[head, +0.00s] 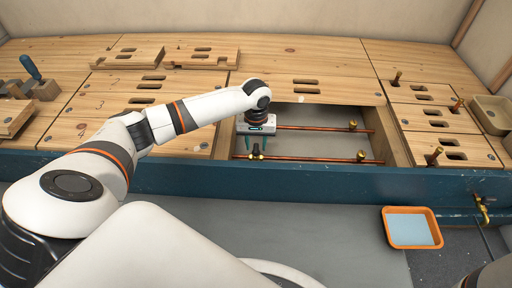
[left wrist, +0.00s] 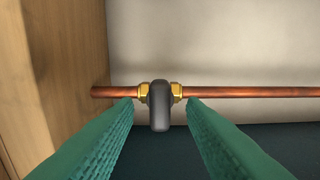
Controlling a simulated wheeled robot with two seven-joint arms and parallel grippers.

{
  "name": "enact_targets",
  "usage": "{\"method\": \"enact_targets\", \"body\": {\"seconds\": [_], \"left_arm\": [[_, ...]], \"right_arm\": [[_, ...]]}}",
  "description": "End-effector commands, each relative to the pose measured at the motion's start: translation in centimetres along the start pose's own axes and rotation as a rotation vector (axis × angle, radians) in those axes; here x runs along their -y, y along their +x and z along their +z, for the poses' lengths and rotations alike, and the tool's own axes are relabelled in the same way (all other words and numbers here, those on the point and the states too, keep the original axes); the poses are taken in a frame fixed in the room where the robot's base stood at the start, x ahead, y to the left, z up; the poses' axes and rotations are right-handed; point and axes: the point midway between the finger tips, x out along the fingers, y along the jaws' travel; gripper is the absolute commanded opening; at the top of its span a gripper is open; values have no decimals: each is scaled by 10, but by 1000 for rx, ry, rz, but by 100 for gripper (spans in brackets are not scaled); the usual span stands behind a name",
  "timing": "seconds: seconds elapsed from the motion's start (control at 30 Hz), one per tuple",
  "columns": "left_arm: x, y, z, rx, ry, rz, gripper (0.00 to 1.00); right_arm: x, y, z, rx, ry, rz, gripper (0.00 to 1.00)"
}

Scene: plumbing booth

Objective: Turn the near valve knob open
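The near valve shows in the left wrist view as a dark grey rounded knob (left wrist: 159,107) between two brass nuts on a horizontal copper pipe (left wrist: 250,91). In the head view the near valve (head: 257,154) sits on the near copper pipe (head: 310,158) in the floor opening, below my left gripper (head: 255,145). My left gripper is open and points down. In the left wrist view its green fingers (left wrist: 160,104) lie on either side of the knob, with gaps between them and it. My right gripper is not in view.
A second copper pipe (head: 315,128) with a brass fitting (head: 353,125) runs behind. Wooden sides frame the opening; a wooden wall (left wrist: 55,70) is close left of the valve. A blue beam (head: 330,182) edges the front. An orange tray (head: 411,228) lies on the floor.

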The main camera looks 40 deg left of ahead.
Motion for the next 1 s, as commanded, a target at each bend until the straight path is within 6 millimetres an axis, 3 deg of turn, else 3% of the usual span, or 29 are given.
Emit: {"method": "enact_targets", "body": {"seconds": [0.13,0.47,0.7,1.0], "left_arm": [[0,13,0,0,0,1,37],[0,14,0,0,0,1,37],[0,14,0,0,0,1,1],[-1,11,0,-1,-8,1,0]], "right_arm": [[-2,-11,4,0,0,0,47],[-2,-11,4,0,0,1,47],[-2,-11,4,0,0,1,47],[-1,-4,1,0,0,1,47]]}}
